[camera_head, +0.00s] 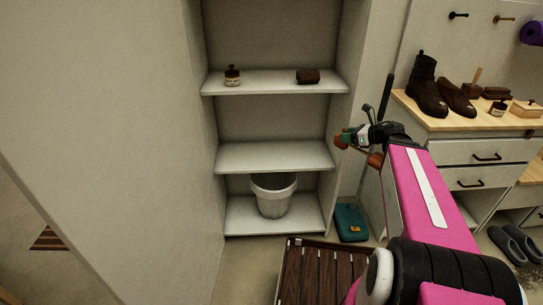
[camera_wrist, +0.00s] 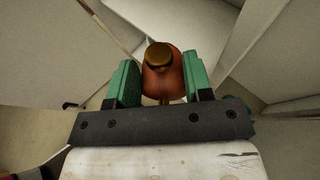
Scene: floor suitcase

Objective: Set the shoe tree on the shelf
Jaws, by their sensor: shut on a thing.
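The shoe tree (camera_head: 375,160) is a reddish-brown wooden piece, partly hidden by my gripper (camera_head: 358,138). In the wrist view the shoe tree (camera_wrist: 161,78) sits between the two green fingers, its rounded brown end showing, and my gripper is shut on it. The gripper holds it in the air, just right of the white shelf unit in the head view. The middle shelf board (camera_head: 275,156) is bare. The upper board (camera_head: 270,87) bears a small bottle (camera_head: 232,76) and a dark brown item (camera_head: 308,76).
A white bucket (camera_head: 273,197) stands on the lowest board. A side wall (camera_head: 341,130) of the unit is near my gripper. A teal box (camera_head: 351,222) and a dark slatted piece (camera_head: 315,270) are on the floor. Boots (camera_head: 426,88) stand on the cabinet at right.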

